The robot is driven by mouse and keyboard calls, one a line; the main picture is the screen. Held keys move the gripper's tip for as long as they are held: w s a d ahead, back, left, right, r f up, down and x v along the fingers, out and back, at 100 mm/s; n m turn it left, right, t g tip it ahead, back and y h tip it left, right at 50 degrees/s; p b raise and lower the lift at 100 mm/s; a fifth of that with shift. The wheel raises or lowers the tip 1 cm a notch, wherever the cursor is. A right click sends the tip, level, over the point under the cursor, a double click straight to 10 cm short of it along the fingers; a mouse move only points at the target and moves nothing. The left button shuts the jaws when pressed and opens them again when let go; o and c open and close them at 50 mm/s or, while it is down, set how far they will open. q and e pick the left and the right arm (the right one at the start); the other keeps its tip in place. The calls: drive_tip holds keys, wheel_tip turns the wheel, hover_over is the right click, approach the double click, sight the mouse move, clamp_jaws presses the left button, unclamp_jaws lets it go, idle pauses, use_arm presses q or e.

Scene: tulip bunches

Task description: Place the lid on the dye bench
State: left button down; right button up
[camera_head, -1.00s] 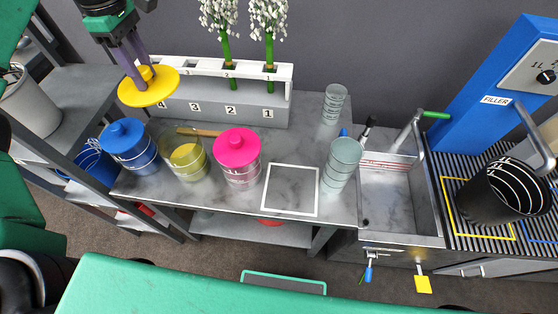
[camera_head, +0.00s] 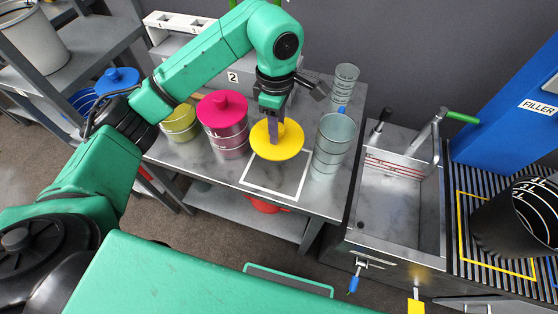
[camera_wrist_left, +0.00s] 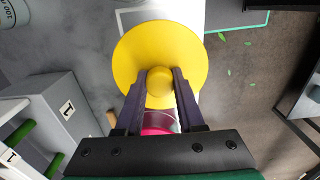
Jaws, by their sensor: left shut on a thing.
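The yellow lid (camera_head: 267,146) is a round disc with a knob. My left gripper (camera_head: 276,124) is shut on its knob and holds it over the back part of the white square outline (camera_head: 260,191) on the dye bench (camera_head: 218,174). In the left wrist view the fingers (camera_wrist_left: 160,88) grip the knob of the lid (camera_wrist_left: 185,50) from both sides. The lid looks to be above the bench top; the exact gap cannot be told. My right gripper is not in view.
A pink-lidded jar (camera_head: 224,118) stands left of the lid, and a clear measuring cup (camera_head: 333,143) stands close on its right. An open yellow jar (camera_head: 181,124) and a blue-lidded jar (camera_head: 117,80) are farther left. The sink (camera_head: 395,211) lies right.

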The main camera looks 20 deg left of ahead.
use_arm(q)
wheel_tip(320, 180, down, 12)
drive_tip(key=shift+d+r+p, duration=0.1)
drive_tip(key=shift+r+p, duration=0.05)
drive_tip(key=shift+p, duration=0.65)
drive_tip(key=shift+f, duration=0.5)
drive_tip(key=c, duration=0.5)
unclamp_jaws()
drive_tip(key=shift+r, duration=0.45)
wheel_tip(320, 180, up, 12)
drive_tip(key=shift+f+b, duration=0.25)
drive_tip(key=shift+b, duration=1)
drive_tip(key=shift+f, duration=0.1)
